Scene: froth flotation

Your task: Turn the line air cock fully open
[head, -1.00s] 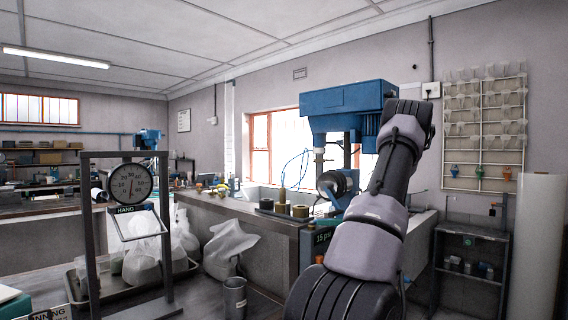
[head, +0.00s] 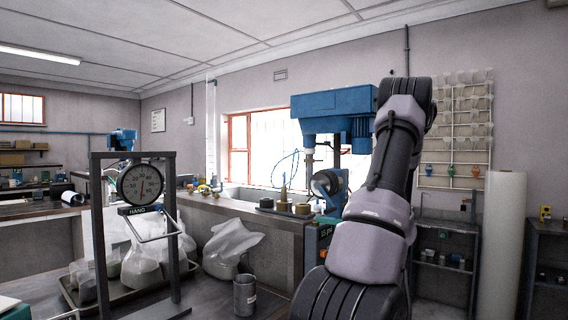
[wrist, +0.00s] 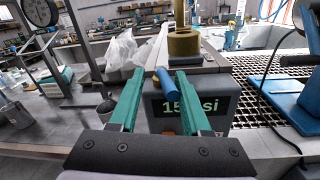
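The line air cock appears to be the blue-gripped lever (wrist: 167,84) in the wrist view, in front of a dark grey block (wrist: 190,105) marked "15 psi" in green. The blue grip slants toward me. My gripper (wrist: 154,84) has two teal fingers spread wide, one on each side of the blue grip. I see a gap on both sides, so it is not clamped. In the head view, the block's green sign (head: 325,231) shows partly beside my arm. My arm hides the gripper, and I cannot make out the lever there.
A brass-coloured stacked cylinder (wrist: 183,45) stands just behind the block. A metal grating (wrist: 265,95) lies to the right with a dark cable over it. A hanging dial scale (head: 140,184), clear bags (head: 232,243) and a grey bucket (head: 245,294) are on the left.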

